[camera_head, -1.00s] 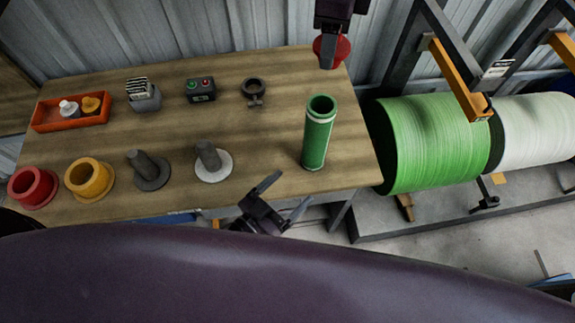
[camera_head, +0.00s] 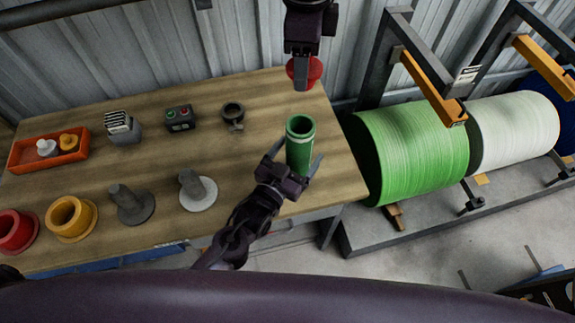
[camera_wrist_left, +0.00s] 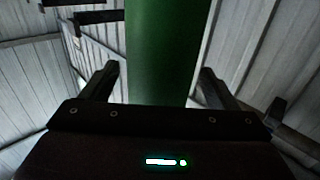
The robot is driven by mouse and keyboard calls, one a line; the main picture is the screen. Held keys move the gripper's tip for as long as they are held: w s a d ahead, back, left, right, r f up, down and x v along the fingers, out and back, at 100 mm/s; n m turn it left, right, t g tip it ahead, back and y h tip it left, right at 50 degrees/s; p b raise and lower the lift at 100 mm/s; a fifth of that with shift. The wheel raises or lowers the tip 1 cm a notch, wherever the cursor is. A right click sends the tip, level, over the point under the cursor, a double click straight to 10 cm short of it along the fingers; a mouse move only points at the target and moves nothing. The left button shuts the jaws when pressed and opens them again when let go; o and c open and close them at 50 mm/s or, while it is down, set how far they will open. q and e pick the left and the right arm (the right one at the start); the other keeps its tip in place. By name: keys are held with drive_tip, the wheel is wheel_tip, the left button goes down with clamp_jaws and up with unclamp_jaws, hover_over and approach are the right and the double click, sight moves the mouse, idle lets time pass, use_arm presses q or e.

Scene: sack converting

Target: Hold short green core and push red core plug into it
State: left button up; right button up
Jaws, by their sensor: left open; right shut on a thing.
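The short green core (camera_head: 299,150) stands upright near the right end of the table, its open top facing up. My left gripper (camera_head: 296,172) is open with its fingers on either side of the core's lower part. In the left wrist view the green core (camera_wrist_left: 165,50) rises between the two open fingers (camera_wrist_left: 158,85), with gaps beside it. My right gripper (camera_head: 302,62) is shut on the red core plug (camera_head: 312,72) and holds it above and behind the green core. The plug is partly hidden by the gripper's fingers.
On the wooden table (camera_head: 255,105) are an orange tray (camera_head: 20,155), a grey card holder (camera_head: 122,128), a button box (camera_head: 180,117), a clamp ring (camera_head: 232,115), red and yellow flanged cores (camera_head: 72,218), and two grey pegs (camera_head: 195,188). A large green roll (camera_head: 415,150) stands beyond the right edge.

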use_arm(q)
drive_tip(key=shift+w+d, duration=0.3)
drive_tip(key=shift+w, duration=0.1)
drive_tip(key=c, duration=1.3)
use_arm(e)
wheel_tip(320, 180, down, 4)
drive_tip(key=n, duration=0.6)
drive_tip(key=shift+s+f+n, duration=0.15)
drive_tip(key=shift+f+n, duration=0.7)
drive_tip(key=shift+n, duration=0.65)
